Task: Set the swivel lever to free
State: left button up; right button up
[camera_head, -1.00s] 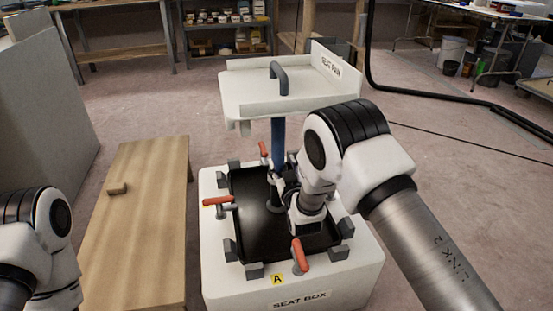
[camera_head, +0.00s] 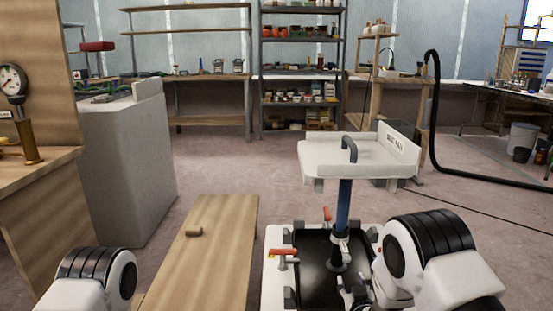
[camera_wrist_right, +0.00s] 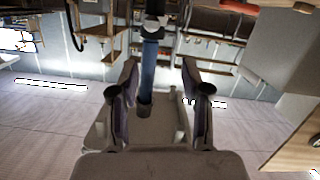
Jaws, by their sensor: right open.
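The seat pan (camera_head: 350,160) stands on a blue post (camera_head: 344,205) that rises from the black tray (camera_head: 312,260) of the white seat box (camera_head: 272,275). Light grey fittings (camera_head: 340,243) sit low on the post; which part is the swivel lever I cannot tell. My right gripper (camera_wrist_right: 157,92) is open and empty, with the blue post (camera_wrist_right: 149,70) showing between its fingers in the wrist view. That view is upside down, with a pale collar (camera_wrist_right: 154,25) at its top. In the head view the right arm partly hides the box. My left gripper is out of view.
Floor behind the pan is open.

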jog(key=s+d+f+g, duration=0.3)
jog(key=s+f+g, duration=0.1)
jog(key=s+f, duration=0.55)
jog(key=s+d+f+m+g, duration=0.1)
jog(key=s+f+g, duration=0.3)
jog(key=s, duration=0.7)
jog(key=s+f+g, duration=0.3)
jog(key=s, duration=0.8)
jog(key=s+d+f+m+g, duration=0.1)
jog(key=s+f+g, duration=0.3)
jog(key=s, duration=0.7)
notch_tip(320, 180, up, 38)
jog(key=s+p, duration=0.2)
jog(key=p, duration=3.5)
jog(key=shift+g+y, duration=0.3)
jog(key=shift+g, duration=0.1)
